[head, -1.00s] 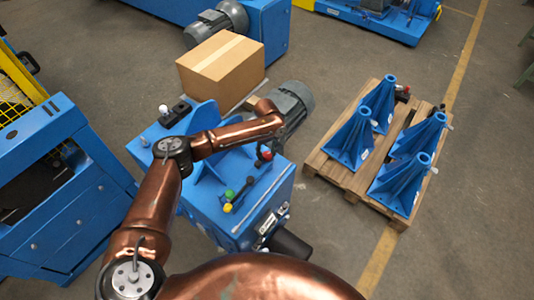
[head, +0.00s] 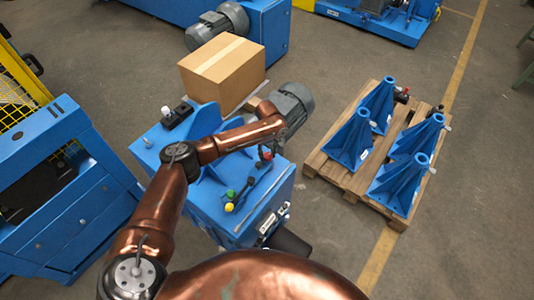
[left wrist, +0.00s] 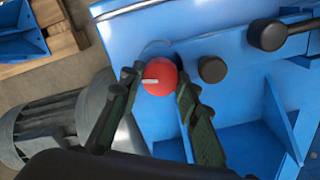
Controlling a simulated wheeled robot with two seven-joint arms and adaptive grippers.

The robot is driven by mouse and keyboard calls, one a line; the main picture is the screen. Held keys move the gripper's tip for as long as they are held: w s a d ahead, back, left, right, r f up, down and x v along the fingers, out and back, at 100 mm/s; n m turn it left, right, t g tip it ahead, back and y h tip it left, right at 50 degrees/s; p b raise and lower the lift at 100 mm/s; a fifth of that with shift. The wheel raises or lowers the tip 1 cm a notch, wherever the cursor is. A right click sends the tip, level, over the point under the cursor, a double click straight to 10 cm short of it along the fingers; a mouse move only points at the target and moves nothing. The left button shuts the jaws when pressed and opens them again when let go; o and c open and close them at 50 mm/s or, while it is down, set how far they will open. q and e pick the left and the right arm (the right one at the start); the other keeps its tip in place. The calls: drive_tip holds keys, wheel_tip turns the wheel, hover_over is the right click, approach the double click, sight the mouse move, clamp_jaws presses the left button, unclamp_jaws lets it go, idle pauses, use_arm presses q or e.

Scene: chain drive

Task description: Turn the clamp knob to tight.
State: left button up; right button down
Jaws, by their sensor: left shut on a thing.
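The clamp knob (left wrist: 161,71) is a red ball with a short white pointer mark, on the blue machine (left wrist: 137,38). In the left wrist view my left gripper (left wrist: 158,78) has its two dark fingers on either side of the knob, closed on it. The white mark points to the left in that view. In the head view my copper left arm reaches over the blue machine (head: 213,205), and the gripper and knob are mostly hidden behind or under its end. My right gripper is not in view.
Near the knob are a dark lever (left wrist: 268,34) and a black knob (left wrist: 212,69). Green and yellow buttons (head: 229,207) sit on the machine's top. A grey motor (head: 293,103) and cardboard box (head: 222,70) are behind. A pallet (head: 345,184) with blue stands is to the right.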

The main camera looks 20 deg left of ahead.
use_arm(q)
drive_tip(key=m+p, duration=0.1)
drive_tip(key=p, duration=0.1)
drive_tip(key=m+p, duration=0.1)
drive_tip(key=p, duration=0.1)
drive_tip(key=shift+d+r+m+p, duration=0.1)
drive_tip(key=shift+r+m+p, duration=0.2)
drive_tip(key=shift+p, duration=0.1)
drive_tip(key=shift+f+m+p, duration=0.1)
drive_tip(key=shift+m+p, duration=0.2)
drive_tip(key=shift+m, duration=0.1)
drive_tip(key=m, duration=0.2)
drive_tip(key=shift+f+m, duration=0.2)
drive_tip(key=shift+m, duration=0.2)
drive_tip(key=m, duration=0.4)
drive_tip(key=shift+p, duration=0.35)
drive_tip(key=m, duration=1.1)
drive_tip(key=m+b, duration=0.1)
drive_tip(key=m, duration=0.5)
drive_tip(key=shift+m, duration=0.4)
drive_tip(key=shift+s+d+m+b, duration=0.1)
drive_tip(key=shift+m+b, duration=0.2)
drive_tip(key=shift+m, duration=2.2)
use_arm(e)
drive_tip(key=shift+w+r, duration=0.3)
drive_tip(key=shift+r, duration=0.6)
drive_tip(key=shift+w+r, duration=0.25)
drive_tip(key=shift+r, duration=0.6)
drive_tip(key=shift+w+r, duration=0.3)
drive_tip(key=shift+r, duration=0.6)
